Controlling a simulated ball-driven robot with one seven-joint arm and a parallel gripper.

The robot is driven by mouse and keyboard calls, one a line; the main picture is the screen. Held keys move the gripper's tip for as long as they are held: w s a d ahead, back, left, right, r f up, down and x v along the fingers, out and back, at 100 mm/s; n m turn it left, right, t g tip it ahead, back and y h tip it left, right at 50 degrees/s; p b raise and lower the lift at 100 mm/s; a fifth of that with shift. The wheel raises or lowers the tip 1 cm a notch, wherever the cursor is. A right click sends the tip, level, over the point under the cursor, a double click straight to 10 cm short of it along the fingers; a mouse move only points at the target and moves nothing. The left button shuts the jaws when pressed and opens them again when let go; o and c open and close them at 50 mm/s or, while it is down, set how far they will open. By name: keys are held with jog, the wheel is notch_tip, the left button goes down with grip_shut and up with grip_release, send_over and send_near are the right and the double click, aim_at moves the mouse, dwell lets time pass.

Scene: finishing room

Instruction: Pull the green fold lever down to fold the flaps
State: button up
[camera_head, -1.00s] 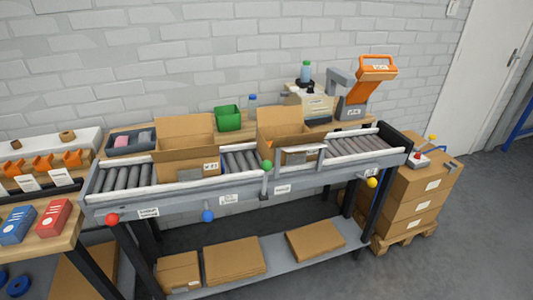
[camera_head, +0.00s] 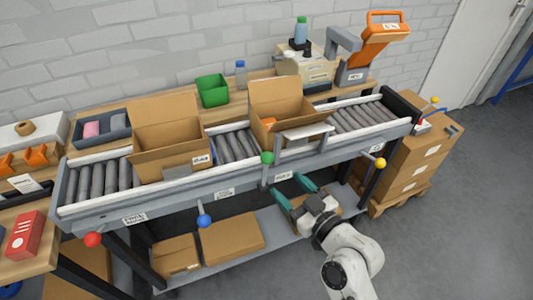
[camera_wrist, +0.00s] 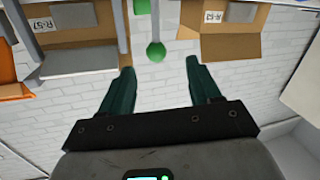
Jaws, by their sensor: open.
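The fold lever has a round green knob (camera_head: 267,158) on a grey stem at the front of the conveyor, beside the right-hand carton. The green knob (camera_wrist: 156,51) also shows in the wrist view, just beyond my fingertips and between them. My gripper (camera_head: 290,187) has two dark green fingers and is open and empty. In the head view it is in front of the conveyor, a little below and right of the knob, apart from it. The right-hand open carton (camera_head: 272,103) stands on the rollers with its flaps up.
Another open carton (camera_head: 166,148) stands on the rollers to the left. Red (camera_head: 93,239), blue (camera_head: 204,221) and yellow (camera_head: 380,163) knobs line the conveyor front. Flat cartons (camera_head: 232,236) lie on the shelf below. Stacked boxes (camera_head: 405,165) stand at the right.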

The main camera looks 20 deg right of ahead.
aim_at(271, 162)
jog(key=shift+t, duration=0.3)
jog(key=p+x, duration=0.1)
jog(key=x, duration=0.2)
jog(key=p+x, duration=0.1)
jog(key=x, duration=0.3)
jog(key=r+p+x, duration=0.1)
jog(key=x, duration=0.3)
jog(key=shift+d, duration=0.25)
jog(key=shift+c, duration=0.2)
grip_shut()
